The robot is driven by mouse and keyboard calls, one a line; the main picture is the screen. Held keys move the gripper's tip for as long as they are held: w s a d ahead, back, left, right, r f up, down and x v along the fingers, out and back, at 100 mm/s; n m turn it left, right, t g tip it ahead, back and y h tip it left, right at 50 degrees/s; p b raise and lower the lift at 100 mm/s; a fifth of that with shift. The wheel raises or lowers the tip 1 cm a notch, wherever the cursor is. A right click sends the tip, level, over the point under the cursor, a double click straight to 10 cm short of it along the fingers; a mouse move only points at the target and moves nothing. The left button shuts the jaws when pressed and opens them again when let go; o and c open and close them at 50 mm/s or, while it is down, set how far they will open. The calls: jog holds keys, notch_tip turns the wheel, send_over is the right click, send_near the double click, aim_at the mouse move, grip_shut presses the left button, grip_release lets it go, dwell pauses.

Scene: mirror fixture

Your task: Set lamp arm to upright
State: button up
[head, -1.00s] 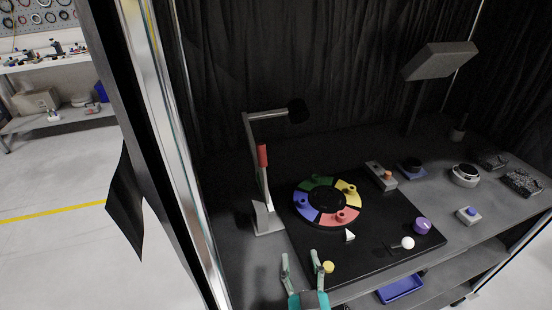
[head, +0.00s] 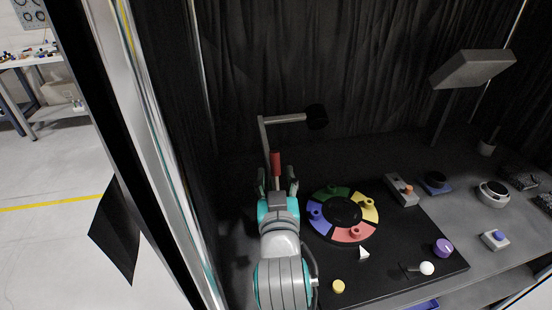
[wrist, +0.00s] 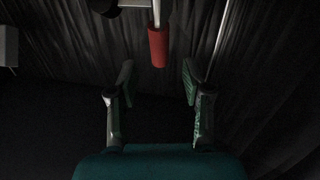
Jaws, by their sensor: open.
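The lamp arm (head: 262,134) is a thin grey post with a red sleeve (head: 276,163) and a horizontal top bar ending in a black lamp head (head: 317,116). The post leans slightly in the head view; my arm hides its base. My gripper (head: 277,183) is at the lower end of the red sleeve in the head view. In the wrist view my gripper (wrist: 158,82) is open, with the red sleeve (wrist: 158,47) ahead, between the lines of the two fingers and beyond their tips. No contact shows. The lamp head is partly visible at the top (wrist: 103,7).
A black board (head: 405,222) carries a coloured ring (head: 352,234), a white wedge (head: 363,253), a yellow knob (head: 338,286), a purple knob (head: 443,247) and a white ball (head: 427,268). A metal frame post (head: 160,170) stands left. A dark curtain (head: 370,60) hangs behind.

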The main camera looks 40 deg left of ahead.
aim_at(275, 163)
jog(key=shift+x, duration=3.2)
grip_shut()
